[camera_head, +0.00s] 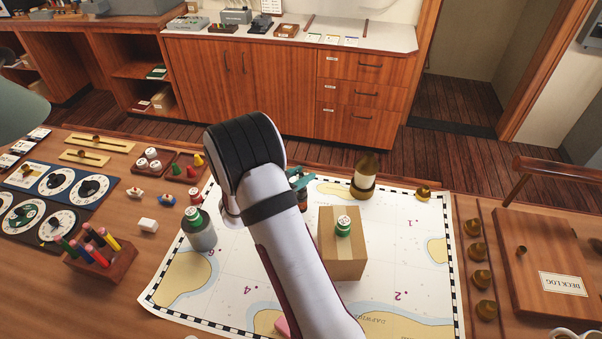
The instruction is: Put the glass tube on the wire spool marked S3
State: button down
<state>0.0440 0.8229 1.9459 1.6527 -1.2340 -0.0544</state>
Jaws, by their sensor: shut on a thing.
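My arm reaches up from the bottom edge, and its wrist bends over the chart; my gripper is hidden behind it. I cannot make out a glass tube. A green spool-like piece with a white marked top (343,226) stands on a wooden block (342,263), right of my arm. A similar green and white piece (194,214) sits on a grey cylinder (201,237), left of my arm. Their marks are too small to read, so I cannot tell which is S3. A small teal object (299,179) shows partly behind my wrist.
The chart (400,275) covers the middle of the table. A dark bottle-like object (363,178) stands at its far edge. A pencil holder (103,262) and dial panels (45,190) are left. A deck log box (535,262) and several brass pieces are right.

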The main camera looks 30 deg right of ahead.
jog(key=c, duration=0.5)
grip_release()
jog(key=shift+c, duration=0.2)
